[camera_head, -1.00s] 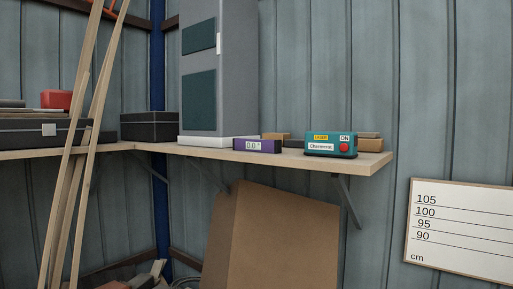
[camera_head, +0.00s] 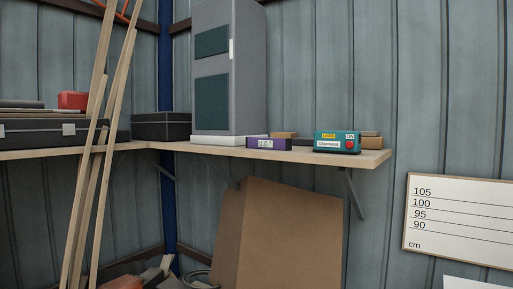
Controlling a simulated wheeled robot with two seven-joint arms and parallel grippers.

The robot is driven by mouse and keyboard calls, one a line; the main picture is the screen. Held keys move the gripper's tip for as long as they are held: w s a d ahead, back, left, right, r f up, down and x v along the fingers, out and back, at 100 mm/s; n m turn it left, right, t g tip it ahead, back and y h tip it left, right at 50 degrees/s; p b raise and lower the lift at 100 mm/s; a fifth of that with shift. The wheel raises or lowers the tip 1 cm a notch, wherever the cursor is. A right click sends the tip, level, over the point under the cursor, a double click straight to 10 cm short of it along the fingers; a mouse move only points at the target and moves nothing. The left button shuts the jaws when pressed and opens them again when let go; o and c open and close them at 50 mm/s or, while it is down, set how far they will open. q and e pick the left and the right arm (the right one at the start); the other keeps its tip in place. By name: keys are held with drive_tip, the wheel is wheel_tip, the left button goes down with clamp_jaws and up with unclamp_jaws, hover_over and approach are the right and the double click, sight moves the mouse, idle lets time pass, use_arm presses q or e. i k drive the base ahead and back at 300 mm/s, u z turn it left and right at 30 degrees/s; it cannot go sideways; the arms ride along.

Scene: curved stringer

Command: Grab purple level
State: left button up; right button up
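The purple level (camera_head: 269,144) is a small box with a white display on its front. It sits near the front edge of the wooden shelf (camera_head: 215,151), in front of the grey cabinet's right side. Neither of my grippers shows in the head view.
A teal laser box (camera_head: 337,142) stands right of the level, with small brown blocks (camera_head: 371,141) behind it. A tall grey cabinet (camera_head: 228,70) and dark cases (camera_head: 160,126) stand to the left. Long planks (camera_head: 98,150) lean at left. A brown board (camera_head: 280,240) leans below the shelf.

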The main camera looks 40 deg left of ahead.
sight(274, 143)
drive_tip(key=z, duration=0.05)
drive_tip(key=k, duration=0.75)
drive_tip(key=u, duration=1.4)
drive_tip(key=i, duration=0.9)
drive_tip(key=u, duration=0.45)
drive_tip(key=i, duration=1.1)
drive_tip(key=z, duration=0.5)
